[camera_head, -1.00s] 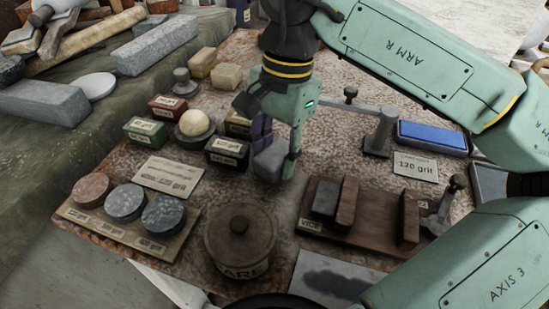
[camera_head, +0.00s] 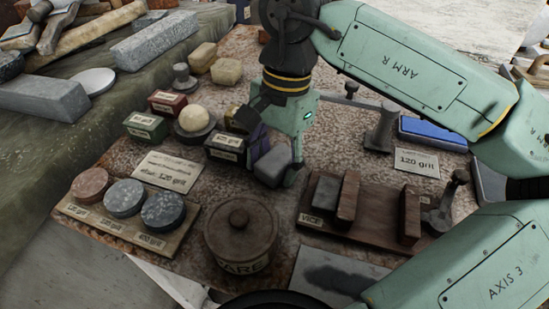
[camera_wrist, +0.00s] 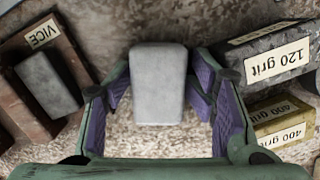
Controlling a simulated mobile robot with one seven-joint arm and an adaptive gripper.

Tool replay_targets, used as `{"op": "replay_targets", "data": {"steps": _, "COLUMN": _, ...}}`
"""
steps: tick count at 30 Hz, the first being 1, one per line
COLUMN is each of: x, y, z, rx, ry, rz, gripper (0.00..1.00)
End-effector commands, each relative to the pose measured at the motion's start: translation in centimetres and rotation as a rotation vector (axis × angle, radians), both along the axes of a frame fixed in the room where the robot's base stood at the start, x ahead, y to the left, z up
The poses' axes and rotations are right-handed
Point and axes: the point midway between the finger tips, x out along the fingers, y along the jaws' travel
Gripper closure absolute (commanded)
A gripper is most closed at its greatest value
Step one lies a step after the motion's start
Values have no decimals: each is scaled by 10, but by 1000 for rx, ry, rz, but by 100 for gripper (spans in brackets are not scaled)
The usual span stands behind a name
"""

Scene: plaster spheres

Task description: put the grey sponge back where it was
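The grey sponge (camera_head: 273,165) is a pale grey block held between the fingers of my gripper (camera_head: 280,155), near the middle of the board. In the wrist view the sponge (camera_wrist: 158,85) lies between the two purple-padded fingers, whose tips meet its sides. My gripper (camera_wrist: 158,95) is shut on it. The sponge looks slightly tilted in the head view and hangs close above the speckled board (camera_head: 230,185). I cannot tell whether its lower edge touches the board.
A dark labelled box (camera_head: 226,146) stands just left of the sponge. A lidded pot (camera_head: 240,232) is in front, and a wooden vice (camera_head: 372,225) with a grey block is front right.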

Motion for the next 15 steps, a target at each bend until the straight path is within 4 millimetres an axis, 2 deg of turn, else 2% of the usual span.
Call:
{"op": "replay_targets", "data": {"steps": 8, "x": -1, "y": -1, "z": 2, "rx": -5, "ry": 4, "rz": 0, "gripper": 55}}
{"op": "replay_targets", "data": {"steps": 12, "x": 1, "y": -1, "z": 14, "rx": -4, "ry": 2, "rz": -1, "gripper": 55}}
{"op": "replay_targets", "data": {"steps": 15, "x": 4, "y": -3, "z": 34, "rx": -2, "ry": 0, "rz": -1, "gripper": 55}}
